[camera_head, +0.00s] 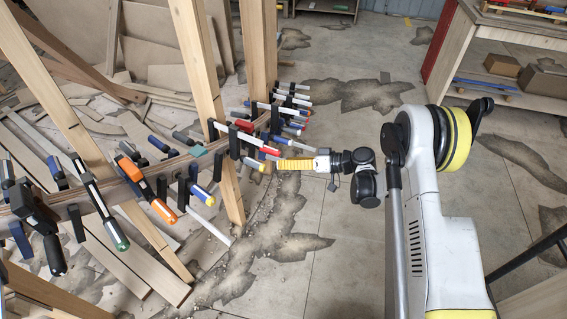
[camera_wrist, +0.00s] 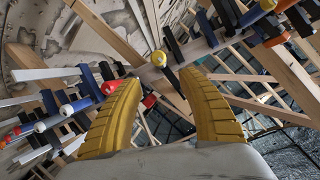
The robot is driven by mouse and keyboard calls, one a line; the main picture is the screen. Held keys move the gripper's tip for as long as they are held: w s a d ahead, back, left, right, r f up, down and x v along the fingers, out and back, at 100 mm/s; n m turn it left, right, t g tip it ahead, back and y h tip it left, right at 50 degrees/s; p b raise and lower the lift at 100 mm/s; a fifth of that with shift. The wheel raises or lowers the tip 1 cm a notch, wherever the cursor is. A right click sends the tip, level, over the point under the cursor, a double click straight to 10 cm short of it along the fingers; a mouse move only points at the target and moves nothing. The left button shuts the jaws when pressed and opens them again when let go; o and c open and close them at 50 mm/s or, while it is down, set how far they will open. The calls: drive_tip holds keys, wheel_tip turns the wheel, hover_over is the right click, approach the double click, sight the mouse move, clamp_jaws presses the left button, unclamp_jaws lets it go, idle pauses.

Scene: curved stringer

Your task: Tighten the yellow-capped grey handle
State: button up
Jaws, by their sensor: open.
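In the head view, a grey handle with a yellow end (camera_head: 254,163) sticks out from the clamp row, just left of my fingertips. My gripper (camera_head: 278,164) has yellow ribbed fingers pointing left at the clamps. In the wrist view my gripper (camera_wrist: 163,78) is open, with nothing between the fingers. The fingertips look apart from the handle.
A curved wooden stringer (camera_head: 170,162) carries several clamps with red, blue, orange and green handles. A red-ended handle (camera_wrist: 149,101) lies close to my left finger in the wrist view. Wooden posts (camera_head: 196,60) rise behind the clamps. Floor right of the row is clear.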

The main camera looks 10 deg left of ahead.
drive_tip(key=shift+d, duration=0.15)
drive_tip(key=shift+s+d, duration=0.35)
drive_tip(key=shift+d, duration=0.5)
drive_tip(key=shift+s+d, duration=0.35)
drive_tip(key=shift+d, duration=0.45)
drive_tip(key=shift+r, duration=0.1)
